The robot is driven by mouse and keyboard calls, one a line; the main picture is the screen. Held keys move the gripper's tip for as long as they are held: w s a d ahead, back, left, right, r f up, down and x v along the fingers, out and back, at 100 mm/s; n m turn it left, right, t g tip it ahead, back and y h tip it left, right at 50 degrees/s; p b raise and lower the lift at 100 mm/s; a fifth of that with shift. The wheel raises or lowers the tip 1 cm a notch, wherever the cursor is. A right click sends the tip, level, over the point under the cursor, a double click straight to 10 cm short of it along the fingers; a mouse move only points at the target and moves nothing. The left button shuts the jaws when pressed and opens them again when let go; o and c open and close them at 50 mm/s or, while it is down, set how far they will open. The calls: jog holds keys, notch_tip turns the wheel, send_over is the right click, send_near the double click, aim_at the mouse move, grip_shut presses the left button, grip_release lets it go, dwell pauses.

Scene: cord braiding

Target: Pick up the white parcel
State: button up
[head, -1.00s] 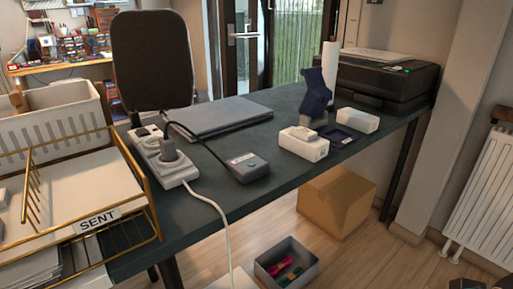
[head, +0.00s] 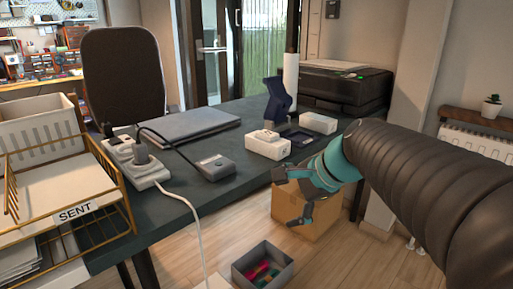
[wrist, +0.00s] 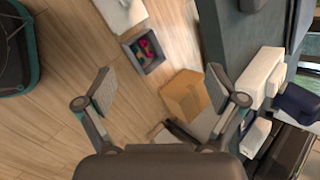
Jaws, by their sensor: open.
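Two white box-like things lie on the dark desk. The nearer one (head: 268,145) has a smaller raised white piece on top and small marks on its front; the plainer one (head: 318,123) lies behind it to the right. I cannot tell for sure which is the parcel. Both seem to show at the right of the wrist view, one larger (wrist: 260,76) and one lower (wrist: 255,137). My gripper (head: 290,197) is open and empty, off the desk's front edge and below the white things in the picture. Its spread fingers (wrist: 160,87) have floor and a carton behind them.
A cardboard carton (head: 305,212) and a grey bin (head: 247,272) with coloured things stand on the floor. A dark blue stand (head: 276,98) and a dark tray (head: 299,138) are close to the white things. A power strip (head: 132,163), grey device (head: 212,167) and laptop (head: 187,127) lie left.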

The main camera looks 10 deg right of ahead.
jog(key=w+d+r+m+t+y, duration=0.2)
jog(key=w+d+r+m, duration=0.1)
jog(key=w+m, duration=0.4)
jog(key=m+t+y, duration=0.1)
jog(key=m+t, duration=0.1)
jog(key=m, duration=0.4)
send_near(275, 139)
jog(key=x, duration=1.2)
jog(key=shift+w+a+b, duration=0.15)
jog(key=shift+w+b, duration=0.2)
jog(key=shift+b, duration=0.05)
jog(key=shift+f, duration=0.1)
jog(key=c, duration=1.3)
